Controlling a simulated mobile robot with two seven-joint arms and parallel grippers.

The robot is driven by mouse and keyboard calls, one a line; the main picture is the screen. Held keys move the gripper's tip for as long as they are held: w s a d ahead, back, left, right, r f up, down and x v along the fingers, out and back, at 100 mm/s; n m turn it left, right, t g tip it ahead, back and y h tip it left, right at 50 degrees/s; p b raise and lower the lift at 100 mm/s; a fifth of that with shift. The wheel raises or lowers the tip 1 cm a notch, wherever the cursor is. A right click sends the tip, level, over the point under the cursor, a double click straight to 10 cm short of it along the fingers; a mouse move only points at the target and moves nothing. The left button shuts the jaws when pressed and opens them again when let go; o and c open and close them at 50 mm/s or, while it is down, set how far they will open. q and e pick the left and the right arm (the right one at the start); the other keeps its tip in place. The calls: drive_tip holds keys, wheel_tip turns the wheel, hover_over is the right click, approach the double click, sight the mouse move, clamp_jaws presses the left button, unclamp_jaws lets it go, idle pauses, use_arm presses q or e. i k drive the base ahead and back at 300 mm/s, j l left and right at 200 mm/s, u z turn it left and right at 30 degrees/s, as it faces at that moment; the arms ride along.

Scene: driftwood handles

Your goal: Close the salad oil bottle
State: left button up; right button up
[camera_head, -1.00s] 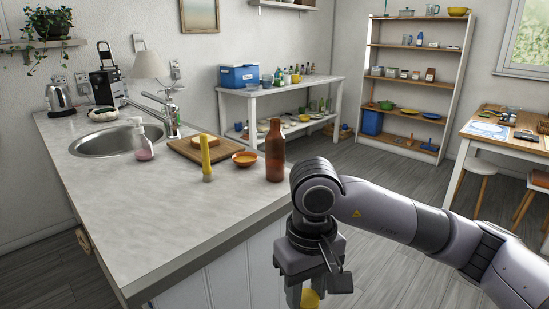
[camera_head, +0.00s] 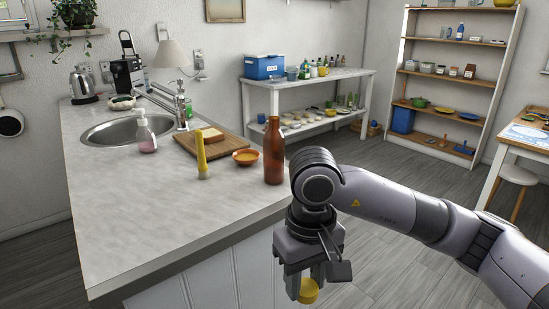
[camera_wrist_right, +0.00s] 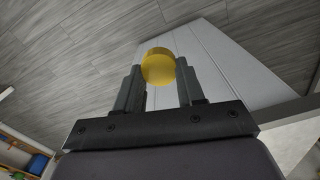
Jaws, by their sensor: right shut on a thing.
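A brown bottle (camera_head: 274,152) stands upright near the right edge of the counter; whether its top is open is too small to tell. My right gripper (camera_head: 308,284) is shut on a yellow cap (camera_head: 308,291) and points down beside the counter's end, below the countertop and to the right of the bottle. In the right wrist view the round cap (camera_wrist_right: 158,66) sits between the two fingertips of the gripper (camera_wrist_right: 159,77). My left gripper is not in view.
The counter's front left is clear.

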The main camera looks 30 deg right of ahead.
sight(273, 139)
drive_tip(key=l+u, duration=0.15)
drive_tip(key=l, duration=0.5)
drive_tip(key=l+u, duration=0.15)
drive_tip(key=l, duration=0.45)
drive_tip(key=k+l+u, duration=0.15)
drive_tip(key=l, duration=0.5)
